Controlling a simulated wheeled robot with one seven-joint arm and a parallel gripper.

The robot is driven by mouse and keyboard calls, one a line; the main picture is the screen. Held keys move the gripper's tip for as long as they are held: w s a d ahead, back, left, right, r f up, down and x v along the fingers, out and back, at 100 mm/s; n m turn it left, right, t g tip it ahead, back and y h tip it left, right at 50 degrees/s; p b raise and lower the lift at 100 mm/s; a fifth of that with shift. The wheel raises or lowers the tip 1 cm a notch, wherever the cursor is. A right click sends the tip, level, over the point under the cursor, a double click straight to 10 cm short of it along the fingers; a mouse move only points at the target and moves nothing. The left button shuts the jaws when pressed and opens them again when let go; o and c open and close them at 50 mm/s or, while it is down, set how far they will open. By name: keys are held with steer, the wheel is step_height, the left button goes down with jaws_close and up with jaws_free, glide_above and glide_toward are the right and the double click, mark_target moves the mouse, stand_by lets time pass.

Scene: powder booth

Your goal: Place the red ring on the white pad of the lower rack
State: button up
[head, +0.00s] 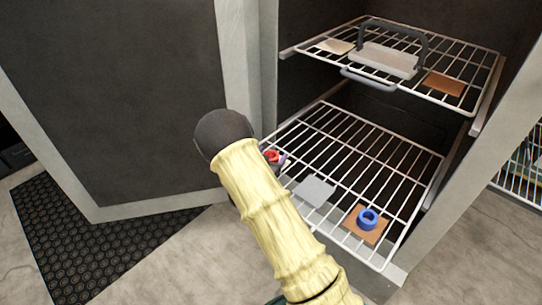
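The red ring (271,156) shows only in part at the left edge of the lower rack (347,146), just past my yellow-sleeved arm. A small greyish-purple piece touches or lies close to its right side; I cannot tell if this is a fingertip of my gripper or something under the ring. My arm hides the rest of my gripper, so its opening and any hold on the ring cannot be seen. The white pad (314,190) looks pale grey and lies bare on the lower rack's front left, right of my arm. A blue ring (368,218) sits on a brown pad (358,233) to its right.
The upper rack (403,97) overhangs the back of the lower one. It holds a cream pad (335,46), a pale block with a dark arched handle (388,60) and a brown pad (444,83). The open booth door (115,100) stands left. The lower rack's middle is clear.

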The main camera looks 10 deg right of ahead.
steer(key=shift+r, duration=0.25)
steer(key=p+v, duration=0.2)
steer(key=v, duration=1)
steer(key=shift+f, duration=0.2)
